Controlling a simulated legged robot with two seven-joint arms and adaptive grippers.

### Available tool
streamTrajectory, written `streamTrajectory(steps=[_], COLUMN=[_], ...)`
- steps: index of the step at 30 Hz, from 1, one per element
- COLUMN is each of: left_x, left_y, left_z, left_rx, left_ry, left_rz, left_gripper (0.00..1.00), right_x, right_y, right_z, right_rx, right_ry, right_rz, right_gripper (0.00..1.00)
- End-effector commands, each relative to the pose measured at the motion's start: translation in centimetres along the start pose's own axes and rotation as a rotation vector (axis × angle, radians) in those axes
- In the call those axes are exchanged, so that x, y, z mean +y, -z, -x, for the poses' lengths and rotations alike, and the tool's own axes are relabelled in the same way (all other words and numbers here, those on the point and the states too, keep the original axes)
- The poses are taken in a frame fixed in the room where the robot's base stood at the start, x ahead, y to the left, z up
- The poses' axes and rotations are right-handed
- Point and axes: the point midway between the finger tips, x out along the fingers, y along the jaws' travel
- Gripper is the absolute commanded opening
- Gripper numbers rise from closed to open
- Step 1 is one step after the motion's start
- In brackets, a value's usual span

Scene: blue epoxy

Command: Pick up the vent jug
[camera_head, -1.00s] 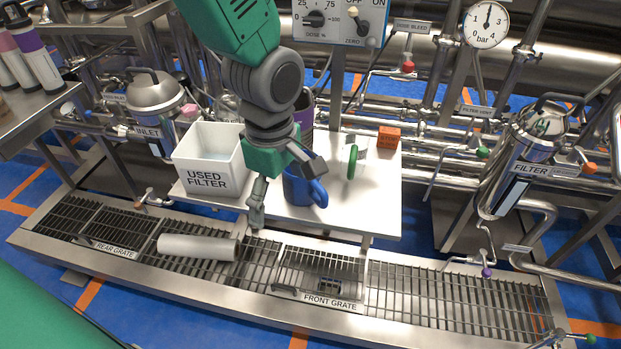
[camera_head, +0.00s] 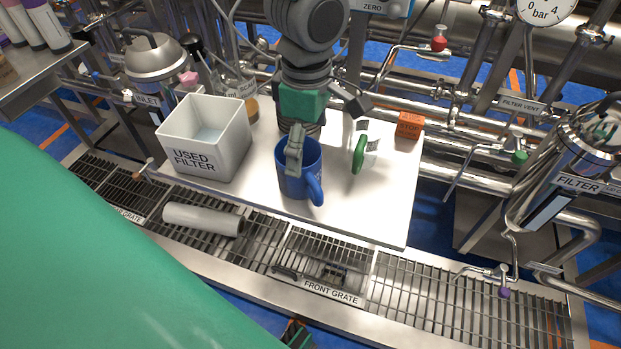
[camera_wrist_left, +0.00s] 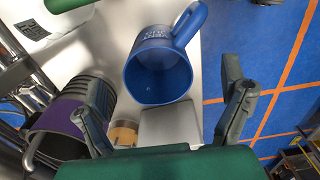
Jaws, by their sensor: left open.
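A blue jug (camera_head: 299,183) with a loop handle stands upright on the white table (camera_head: 395,215); its lettering, too small to read surely, shows in the left wrist view (camera_wrist_left: 158,77), and I take it as the vent jug. My left gripper (camera_head: 323,125) is open above and behind it. One finger overlaps the jug's rim in the head view; contact cannot be told. In the left wrist view the jug lies ahead, between the open fingers (camera_wrist_left: 165,112).
A white USED FILTER box (camera_head: 205,165) stands left of the jug. A green handle (camera_head: 359,154) on a pale vessel and an orange block (camera_head: 409,125) are right. A purple-banded container (camera_wrist_left: 58,125) is near a finger. A pale cylinder (camera_head: 203,219) lies on the grate.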

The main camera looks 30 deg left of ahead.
Motion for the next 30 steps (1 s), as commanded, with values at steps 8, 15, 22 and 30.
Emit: streamTrajectory(steps=[8, 15, 22, 30], left_x=[0.1, 0.4, 0.5, 0.5], left_y=[0.1, -0.7, -0.5, -0.2], left_z=[-2.5, -5.8, -6.4, -6.5], left_rx=[-0.004, 0.003, -0.001, -0.004], left_ry=[0.002, 0.000, -0.001, 0.000], left_rz=[0.001, 0.000, 0.001, 0.001], left_gripper=[0.91, 0.91, 0.91, 0.37], right_x=[-0.1, -0.1, -0.1, -0.1], right_y=[0.0, -0.1, -0.1, -0.1], right_z=[-1.0, -2.6, -2.6, -2.6], right_rx=[0.001, 0.001, 0.001, 0.001], right_ry=[0.001, 0.001, 0.000, 0.001], right_rz=[0.002, 0.002, 0.001, 0.001], right_gripper=[0.33, 0.33, 0.33, 0.33])
